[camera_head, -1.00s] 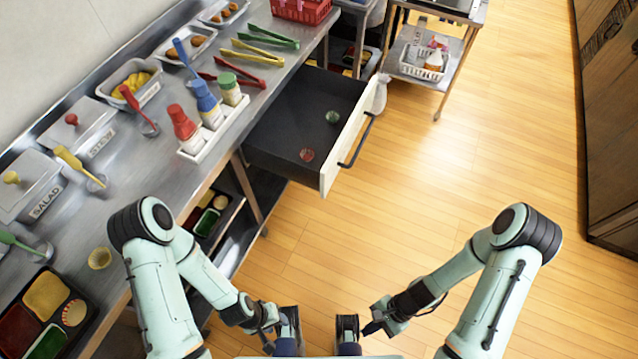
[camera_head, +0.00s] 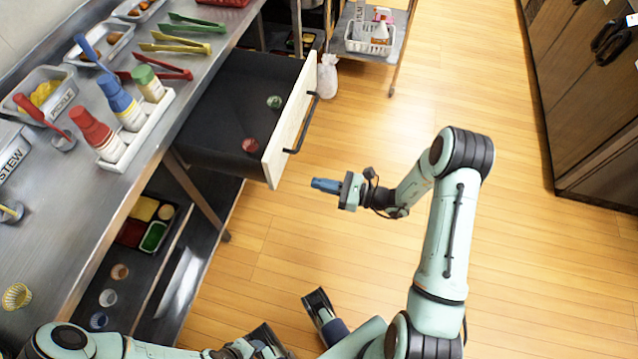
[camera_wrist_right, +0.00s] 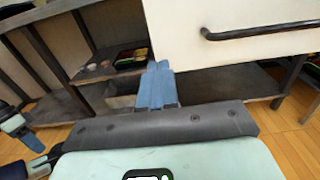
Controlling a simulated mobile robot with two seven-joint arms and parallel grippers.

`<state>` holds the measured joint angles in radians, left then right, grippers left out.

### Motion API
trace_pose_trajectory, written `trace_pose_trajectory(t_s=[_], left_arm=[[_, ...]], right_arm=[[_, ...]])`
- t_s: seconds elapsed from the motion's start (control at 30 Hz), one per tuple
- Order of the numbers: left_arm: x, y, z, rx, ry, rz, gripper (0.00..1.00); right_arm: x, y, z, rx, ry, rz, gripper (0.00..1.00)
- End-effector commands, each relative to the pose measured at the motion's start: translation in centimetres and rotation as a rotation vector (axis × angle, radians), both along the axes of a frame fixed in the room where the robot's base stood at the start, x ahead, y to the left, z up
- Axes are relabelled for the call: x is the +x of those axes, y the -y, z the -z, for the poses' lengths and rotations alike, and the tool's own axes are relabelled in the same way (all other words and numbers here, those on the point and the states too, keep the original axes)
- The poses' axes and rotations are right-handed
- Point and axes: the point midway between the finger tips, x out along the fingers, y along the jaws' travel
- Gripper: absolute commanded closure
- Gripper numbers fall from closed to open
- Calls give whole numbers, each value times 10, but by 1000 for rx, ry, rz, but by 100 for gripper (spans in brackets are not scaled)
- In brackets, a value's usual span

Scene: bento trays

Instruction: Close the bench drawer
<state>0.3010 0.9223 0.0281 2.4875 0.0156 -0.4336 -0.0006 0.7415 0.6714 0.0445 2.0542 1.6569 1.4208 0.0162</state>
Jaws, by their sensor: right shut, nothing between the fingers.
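The bench drawer (camera_head: 289,122) is pulled well out from under the steel bench in the head view. It has a cream front, a dark handle (camera_head: 303,124) and a dark interior holding a red and a green round item. My right gripper (camera_head: 314,184) is shut and empty, in front of the drawer's near corner and apart from it. In the right wrist view my blue fingers (camera_wrist_right: 156,85) are together, left of the cream drawer front (camera_wrist_right: 240,28) and its handle (camera_wrist_right: 255,33). My left arm is at the bottom of the head view; its fingertips cannot be made out.
The bench top (camera_head: 50,220) carries bottles in a white rack, tongs and food containers. A shelf below holds a bento tray (camera_head: 150,222) and small cups. A cart (camera_head: 395,45) stands beyond the drawer. The wooden floor right of the drawer is clear.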

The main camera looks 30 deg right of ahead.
Motion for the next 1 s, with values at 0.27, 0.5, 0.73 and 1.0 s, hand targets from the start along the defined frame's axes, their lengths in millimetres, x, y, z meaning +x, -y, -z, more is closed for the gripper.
trace_pose_trajectory(t_s=[0.27,0.5,0.73,1.0], left_arm=[[2,0,5,1,5,-2,57],[4,-1,8,4,13,-4,57],[6,-2,9,6,18,-6,57],[6,-2,9,6,18,-6,57]], right_arm=[[46,-42,1,1,0,-6,100],[73,-64,1,1,-1,-3,100],[80,-69,1,1,-2,-1,100],[80,-69,1,1,-2,-2,100]])
